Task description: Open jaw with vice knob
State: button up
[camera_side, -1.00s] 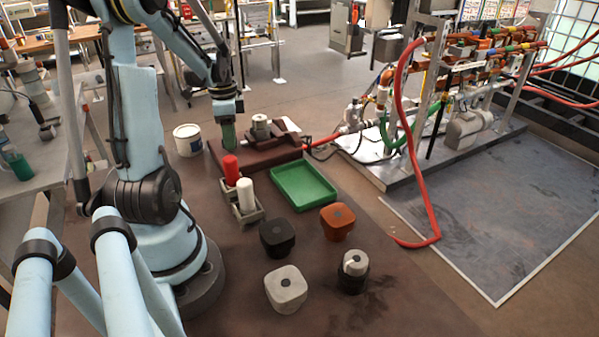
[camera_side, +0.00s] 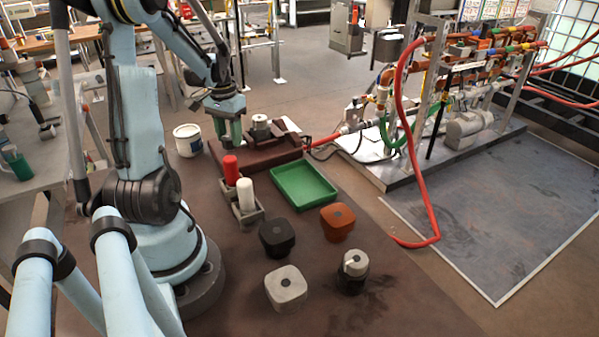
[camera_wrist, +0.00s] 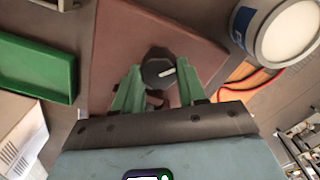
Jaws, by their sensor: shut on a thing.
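My gripper (camera_side: 230,138) points down at the left end of the dark red vice base (camera_side: 235,165) in the side view. In the wrist view its green fingers (camera_wrist: 159,70) are shut on the dark vice knob (camera_wrist: 157,75), one on each side. The knob has a white pointer line that slants up to the right. In the side view the fingers hide the knob.
A green tray (camera_side: 303,187) lies in front of the vice. A white bucket (camera_side: 187,140) stands left of it. A holder with a red bottle (camera_side: 231,170) and a white bottle (camera_side: 245,194) stands close in front.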

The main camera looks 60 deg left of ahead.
jog(key=n, duration=0.3)
jog(key=shift+n, duration=0.3)
jog(key=shift+s+n, duration=0.1)
jog(key=shift+n, duration=1.8)
jog(key=o, duration=1.1)
jog(key=shift+c, duration=0.2)
